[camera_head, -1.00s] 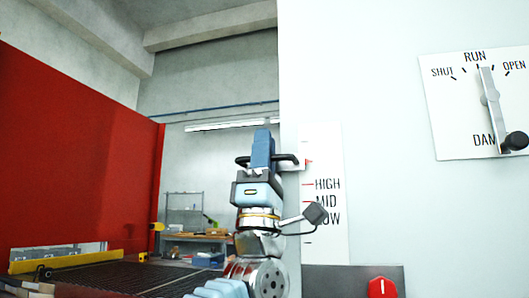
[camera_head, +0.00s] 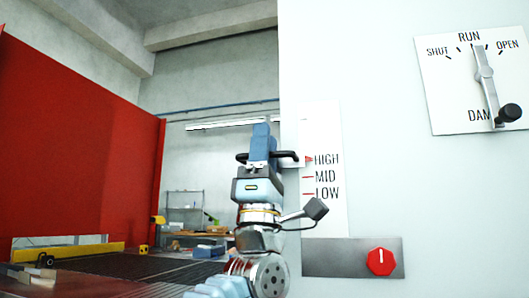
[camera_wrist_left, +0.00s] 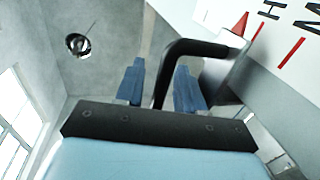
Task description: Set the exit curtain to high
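The curtain scale (camera_head: 325,215) is a white strip marked HIGH, MID and LOW on the pale wall panel. A red pointer (camera_head: 309,160) sits level with HIGH; it also shows in the left wrist view (camera_wrist_left: 240,23). A black bar handle (camera_head: 290,156) sits beside the scale at that height. My left gripper (camera_head: 262,140) points up at the handle. In the left wrist view the handle (camera_wrist_left: 166,85) passes between the two blue fingers, with a visible gap on the left side, so the gripper looks open around it. My right gripper is out of view.
A red knob (camera_head: 381,262) on a grey plate is below the scale. A damper lever (camera_head: 485,75) with a black knob is at upper right. A red wall (camera_head: 80,150) and dark mesh belt (camera_head: 150,266) lie left. A workbench stands behind.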

